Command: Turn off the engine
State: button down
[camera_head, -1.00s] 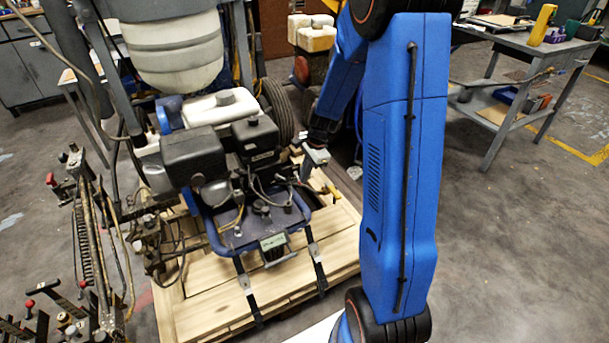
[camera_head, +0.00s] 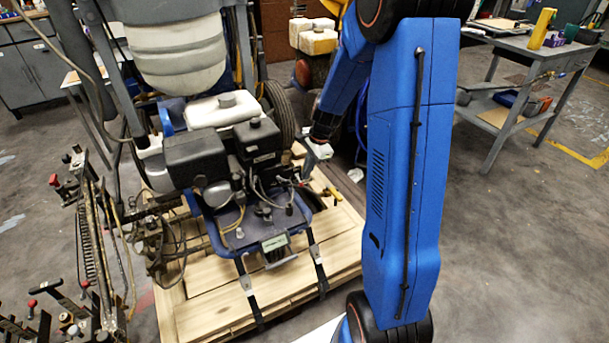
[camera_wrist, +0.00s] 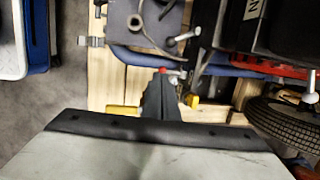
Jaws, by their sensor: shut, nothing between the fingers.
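The engine (camera_head: 195,158) has black housings and a white tank, and sits in the striper's blue frame on a wooden pallet. My gripper (camera_head: 305,177) is at the right side of the engine, low and close to it. In the wrist view my gripper (camera_wrist: 163,82) is shut and empty, its dark fingers pointing at the engine side. A small red part (camera_wrist: 161,70) shows right at the fingertips; I cannot tell whether they touch it. No engine switch can be clearly made out.
A yellow handle (camera_head: 333,193) lies just right of my gripper over the wooden pallet (camera_head: 215,300). A black wheel (camera_head: 281,112) stands behind the engine. Levers and hoses crowd the left. A grey workbench (camera_head: 535,50) is at the right, with clear floor before it.

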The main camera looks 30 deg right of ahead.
jog(key=s+d+r, duration=0.2)
jog(key=s+r, duration=0.4)
jog(key=r, duration=0.3)
jog(key=shift+s+r, duration=0.15)
jog(key=shift+s, duration=0.25)
jog(key=shift+d, duration=0.1)
jog(key=s+a+r+n+t+h, duration=0.1)
jog(key=s+a+r+n, duration=0.75)
jog(key=s, duration=0.25)
jog(key=s+a+r+n+t, duration=0.1)
jog(key=s+a+n, duration=0.1)
jog(key=s+n, duration=0.2)
jog(key=s+a+r+n+t+h, duration=0.1)
jog(key=s+n, duration=0.4)
jog(key=s, duration=0.6)
jog(key=shift+a+r, duration=0.65)
jog(key=shift+r, duration=0.1)
jog(key=c, duration=2.4)
grip_release()
jog(key=shift+c, duration=0.2)
